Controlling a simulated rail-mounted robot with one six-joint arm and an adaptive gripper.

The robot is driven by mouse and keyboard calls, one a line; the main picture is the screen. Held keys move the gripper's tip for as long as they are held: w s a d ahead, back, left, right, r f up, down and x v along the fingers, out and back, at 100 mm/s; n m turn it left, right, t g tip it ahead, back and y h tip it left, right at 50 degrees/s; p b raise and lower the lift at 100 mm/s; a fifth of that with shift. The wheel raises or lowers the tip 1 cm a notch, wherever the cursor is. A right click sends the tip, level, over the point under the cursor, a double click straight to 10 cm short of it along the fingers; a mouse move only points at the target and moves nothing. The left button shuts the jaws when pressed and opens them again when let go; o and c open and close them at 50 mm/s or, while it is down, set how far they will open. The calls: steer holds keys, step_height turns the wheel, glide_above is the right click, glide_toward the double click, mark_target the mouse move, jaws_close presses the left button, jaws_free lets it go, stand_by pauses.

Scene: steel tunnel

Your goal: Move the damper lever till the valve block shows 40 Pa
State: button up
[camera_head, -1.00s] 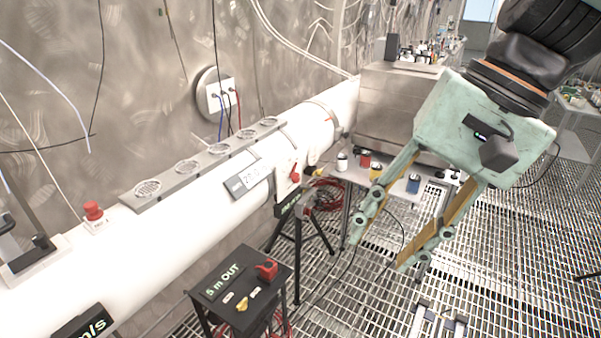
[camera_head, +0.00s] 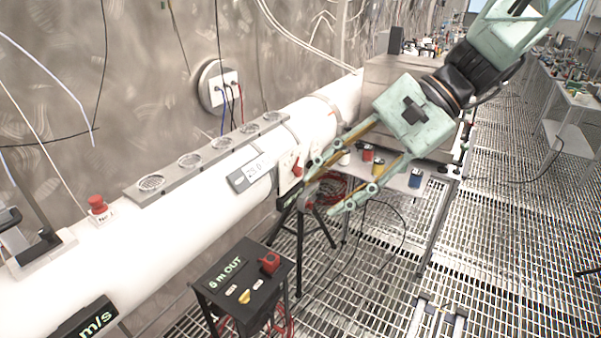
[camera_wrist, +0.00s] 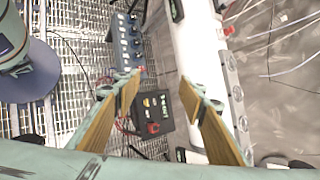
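The damper lever appears to be the small red lever (camera_head: 296,168) on a pale plate on the side of the white duct (camera_head: 205,222). Left of it, a grey block with a white display (camera_head: 248,172) sits on the duct; this looks like the valve block. Its digits are small, perhaps about 25, and I cannot read them surely. My gripper (camera_head: 323,190) is open and empty, with its fingers pointing down-left. In the head view the upper fingertip is just right of the lever; I cannot tell whether they touch. The open fingers also show in the wrist view (camera_wrist: 160,82); the lever is not clear there.
A black stand (camera_head: 225,310) with an OUT sign and a red knob (camera_head: 270,262) stands below the duct. A red button (camera_head: 97,204) and a vent strip (camera_head: 190,160) are on the duct. A table with coloured cans (camera_head: 414,178) is behind my gripper. Grating floor lies right.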

steer(key=w+a+f+m+t+y+p, duration=0.1)
steer(key=w+a+f+m+y, duration=0.25)
steer(key=w, duration=0.85)
steer(key=w+f+m+t+y, duration=0.3)
steer(key=w+f, duration=0.4)
steer(key=w, duration=0.6)
steer(key=m+t+p, duration=0.1)
steer(key=m+t, duration=0.4)
steer(key=m, duration=0.4)
glide_toward(301, 172)
steer(key=s+d, duration=0.2)
steer(key=s, duration=0.1)
steer(key=shift+w+d+f+m+t+y, duration=0.25)
steer(key=shift+w+d+f+m+t, duration=0.1)
steer(key=shift+d+t, duration=0.2)
steer(key=shift+a, duration=0.15)
steer(key=shift+x, duration=6.8)
steer(key=shift+c, duration=0.7)
